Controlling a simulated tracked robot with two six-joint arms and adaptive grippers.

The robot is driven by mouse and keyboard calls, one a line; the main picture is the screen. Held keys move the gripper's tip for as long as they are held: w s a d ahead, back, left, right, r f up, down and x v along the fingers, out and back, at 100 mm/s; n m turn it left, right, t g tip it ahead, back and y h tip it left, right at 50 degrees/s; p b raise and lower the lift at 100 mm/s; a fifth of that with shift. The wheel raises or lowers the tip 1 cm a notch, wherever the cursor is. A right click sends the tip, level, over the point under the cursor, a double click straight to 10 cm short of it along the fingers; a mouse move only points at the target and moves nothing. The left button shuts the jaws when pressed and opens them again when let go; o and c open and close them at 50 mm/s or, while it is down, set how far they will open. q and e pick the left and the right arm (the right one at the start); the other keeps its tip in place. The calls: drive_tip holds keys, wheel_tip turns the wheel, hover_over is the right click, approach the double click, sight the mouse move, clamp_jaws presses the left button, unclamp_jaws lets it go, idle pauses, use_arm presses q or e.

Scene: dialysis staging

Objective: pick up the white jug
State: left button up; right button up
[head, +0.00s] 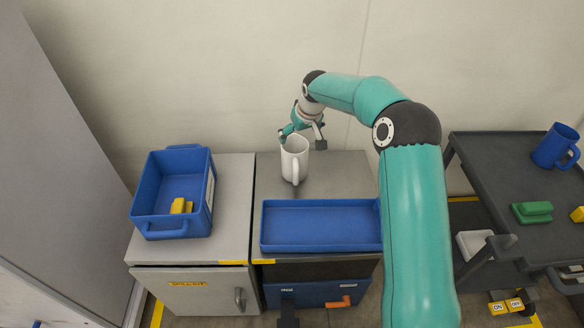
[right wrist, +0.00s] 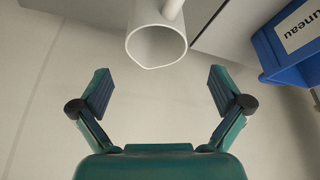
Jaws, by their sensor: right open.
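The white jug (head: 293,162) stands upright on the grey cabinet top, behind the blue tray. Its handle faces the front in the head view. In the right wrist view the jug (right wrist: 156,42) shows at the top centre, its open rim toward the camera. My right gripper (head: 302,142) is open at the jug's rim in the head view, with a finger to each side. In the right wrist view my right gripper (right wrist: 160,88) has its fingers spread wide, with the jug beyond the gap between them. My left gripper is not in view.
A shallow blue tray (head: 320,246) lies in front of the jug. A blue bin (head: 158,192) holding a yellow block (head: 181,206) stands to the left. At right, a dark cart (head: 490,165) carries a blue mug (head: 554,147) and a green block (head: 532,212). A wall stands close behind.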

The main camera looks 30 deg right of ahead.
sight(295, 155)
drive_tip(key=shift+s+d+x, duration=0.1)
drive_tip(key=shift+s+x, duration=0.05)
drive_tip(key=shift+x, duration=1.95)
drive_tip(key=shift+s+d+x, duration=0.1)
drive_tip(key=shift+s+x, duration=0.05)
drive_tip(key=shift+x, duration=2)
drive_tip(key=shift+s+d+x, duration=0.1)
drive_tip(key=shift+s+x, duration=0.05)
drive_tip(key=shift+x, duration=1.95)
drive_tip(key=shift+s+a+f, duration=0.1)
drive_tip(key=shift+s+f, duration=0.05)
drive_tip(key=shift+f, duration=0.05)
drive_tip(key=c, duration=1.1)
drive_tip(key=shift+r, duration=0.15)
